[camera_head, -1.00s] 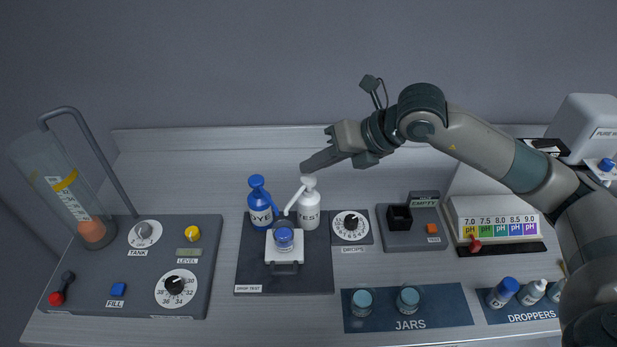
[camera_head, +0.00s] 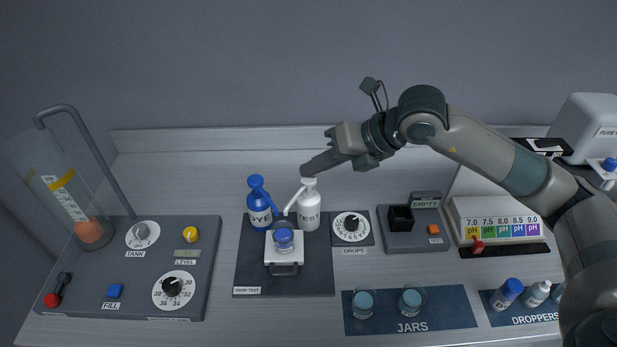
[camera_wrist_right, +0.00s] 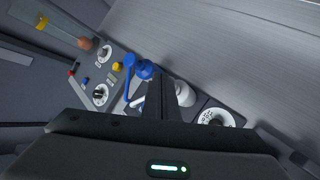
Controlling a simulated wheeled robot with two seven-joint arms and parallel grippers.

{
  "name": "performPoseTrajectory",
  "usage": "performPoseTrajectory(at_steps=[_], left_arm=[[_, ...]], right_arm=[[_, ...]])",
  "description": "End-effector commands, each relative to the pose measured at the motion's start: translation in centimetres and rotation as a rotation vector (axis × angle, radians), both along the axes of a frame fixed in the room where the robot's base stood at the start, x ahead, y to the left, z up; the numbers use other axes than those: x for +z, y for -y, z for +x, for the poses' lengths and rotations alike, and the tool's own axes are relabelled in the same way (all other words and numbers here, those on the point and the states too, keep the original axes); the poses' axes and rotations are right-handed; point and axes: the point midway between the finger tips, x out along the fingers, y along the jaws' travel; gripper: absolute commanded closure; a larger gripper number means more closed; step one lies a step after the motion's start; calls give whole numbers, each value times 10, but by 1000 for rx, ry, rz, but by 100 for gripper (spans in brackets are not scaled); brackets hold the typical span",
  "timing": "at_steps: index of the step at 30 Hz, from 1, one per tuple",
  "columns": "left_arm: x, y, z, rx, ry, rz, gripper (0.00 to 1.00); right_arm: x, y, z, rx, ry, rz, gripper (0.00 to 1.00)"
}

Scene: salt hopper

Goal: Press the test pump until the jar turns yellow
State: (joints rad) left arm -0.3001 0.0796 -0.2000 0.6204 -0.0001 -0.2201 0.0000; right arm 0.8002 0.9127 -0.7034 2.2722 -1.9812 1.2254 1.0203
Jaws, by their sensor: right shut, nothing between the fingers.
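The white TEST pump bottle (camera_head: 308,208) stands upright at the back of the drop test mat (camera_head: 255,274), beside the blue DYE pump bottle (camera_head: 260,207). My right gripper (camera_head: 306,171) is shut and empty, its tips at or just above the TEST pump's head; I cannot tell if they touch. In the right wrist view the closed fingers (camera_wrist_right: 168,82) cover part of the white bottle (camera_wrist_right: 185,93). A jar with blue contents (camera_head: 284,238) sits on the white stand (camera_head: 284,254) in front of the pumps. It shows no yellow. My left gripper is out of view.
A DROPS dial (camera_head: 351,226) stands right of the pumps, then the EMPTY station (camera_head: 420,238). Two jars (camera_head: 363,302) stand on the JARS mat at the front. The tank panel (camera_head: 140,290) is at left. The back counter is clear.

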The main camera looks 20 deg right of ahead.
Motion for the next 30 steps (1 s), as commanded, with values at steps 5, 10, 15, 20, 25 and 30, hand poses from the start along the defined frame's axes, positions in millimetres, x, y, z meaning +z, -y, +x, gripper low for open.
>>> performPoseTrajectory(at_steps=[5, 10, 15, 20, 25, 30], left_arm=[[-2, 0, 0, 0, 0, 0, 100], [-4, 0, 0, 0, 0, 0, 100], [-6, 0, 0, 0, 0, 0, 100], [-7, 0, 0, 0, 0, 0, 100], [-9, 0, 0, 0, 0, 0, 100], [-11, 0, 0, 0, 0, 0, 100]], right_arm=[[-2, 0, 0, 0, 0, 0, 100], [-4, 0, 0, 0, 0, 0, 100], [-5, 0, 0, 1, -1, 0, 100], [-7, 0, 0, 1, -1, 0, 100], [-9, 0, 0, 1, -1, 0, 100], [-10, 0, 0, 1, -2, 0, 100]])
